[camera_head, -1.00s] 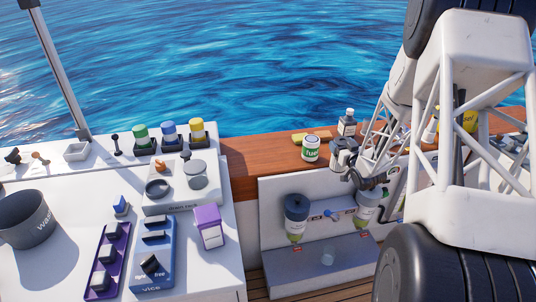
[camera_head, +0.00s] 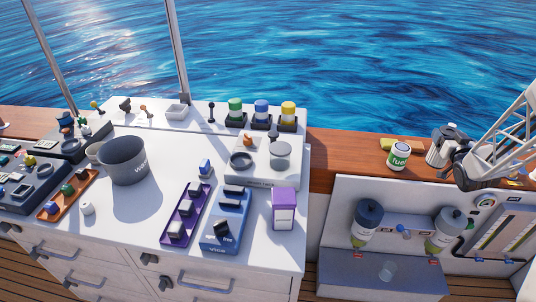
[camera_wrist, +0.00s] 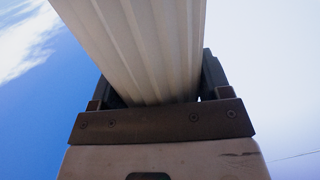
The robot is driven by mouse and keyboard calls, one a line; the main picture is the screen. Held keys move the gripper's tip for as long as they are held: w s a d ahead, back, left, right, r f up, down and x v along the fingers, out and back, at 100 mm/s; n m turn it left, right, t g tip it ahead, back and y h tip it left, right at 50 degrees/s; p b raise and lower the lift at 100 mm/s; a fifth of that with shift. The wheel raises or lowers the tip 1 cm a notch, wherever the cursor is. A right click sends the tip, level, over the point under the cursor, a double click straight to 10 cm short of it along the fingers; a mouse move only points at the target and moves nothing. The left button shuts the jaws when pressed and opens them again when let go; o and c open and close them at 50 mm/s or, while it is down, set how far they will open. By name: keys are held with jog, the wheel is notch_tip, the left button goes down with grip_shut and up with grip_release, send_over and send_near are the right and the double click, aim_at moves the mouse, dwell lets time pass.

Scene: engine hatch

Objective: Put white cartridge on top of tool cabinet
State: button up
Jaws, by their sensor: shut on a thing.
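My gripper (camera_wrist: 157,88) is shut on the white cartridge (camera_wrist: 150,40), which has long ribs and fills the space between the dark fingers in the wrist view. The cartridge's far end runs out of the top of that view, with sky behind. In the head view part of my lattice arm (camera_head: 503,138) shows at the right edge; I cannot make out the cartridge there. A white cabinet with drawers (camera_head: 112,283), apparently the tool cabinet, stands at the left and centre. Its white top (camera_head: 140,218) holds several things.
On the cabinet top are a grey bucket (camera_head: 122,163), a purple-topped box (camera_head: 284,210), a blue vice block (camera_head: 226,222) and a purple tray (camera_head: 185,217). Bare patches lie around the bucket. A fuel jar (camera_head: 398,157) stands on the wooden ledge (camera_head: 340,160) at the right.

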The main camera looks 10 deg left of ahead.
notch_tip(320, 180, up, 13)
jog(key=w+a+n+g+y, duration=0.1)
jog(key=w+a+n+y, duration=0.2)
jog(key=a, duration=1.1)
jog(key=w+a+n+g+y, duration=0.1)
jog(key=w+a+y, duration=0.3)
jog(key=a, duration=1)
jog(key=w+a+n+g+y, duration=0.15)
jog(key=w+a, duration=0.35)
jog(key=a, duration=0.9)
jog(key=s+a+n+g+y, duration=0.2)
jog(key=s+a, duration=0.1)
jog(key=a, duration=1.2)
jog(key=s+a+n+g+y, duration=0.2)
jog(key=a+y, duration=0.1)
jog(key=a, duration=1.2)
jog(key=s+a+n+g+y, duration=0.15)
jog(key=s+a, duration=0.35)
jog(key=a, duration=0.6)
jog(key=s+a+n+g, duration=0.2)
jog(key=s+a, duration=0.4)
jog(key=a, duration=0.4)
jog(key=shift+w+f, duration=0.2)
jog(key=shift+f, duration=2.45)
jog(key=shift+f, duration=0.15)
jog(key=shift+f, duration=2.95)
